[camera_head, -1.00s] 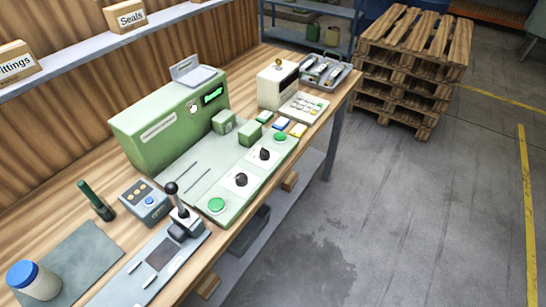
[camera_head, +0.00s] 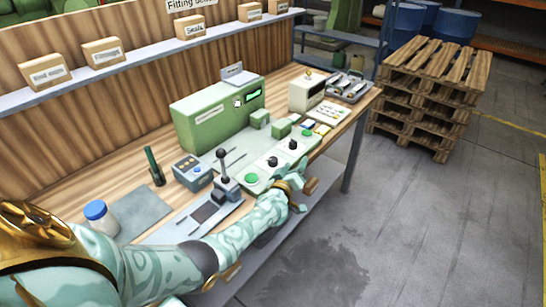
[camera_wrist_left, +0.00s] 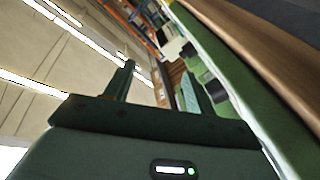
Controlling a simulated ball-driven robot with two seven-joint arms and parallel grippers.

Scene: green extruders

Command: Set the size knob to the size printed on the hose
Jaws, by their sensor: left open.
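The green machine (camera_head: 205,122) stands on the bench with a small green-lit display. Its front panel carries two black knobs, a nearer one (camera_head: 272,160) and a farther one (camera_head: 293,144), each on a white plate. I cannot read their markings. My left gripper (camera_head: 301,193) is open, in front of the panel's front edge. In the left wrist view my open fingers (camera_wrist_left: 160,88) have nothing clearly between them, and dark knobs (camera_wrist_left: 212,88) show beside the right finger. I cannot make out a hose or a printed size. My right gripper is not in view.
A cream device (camera_head: 306,94) and a tray (camera_head: 346,88) are at the far end.

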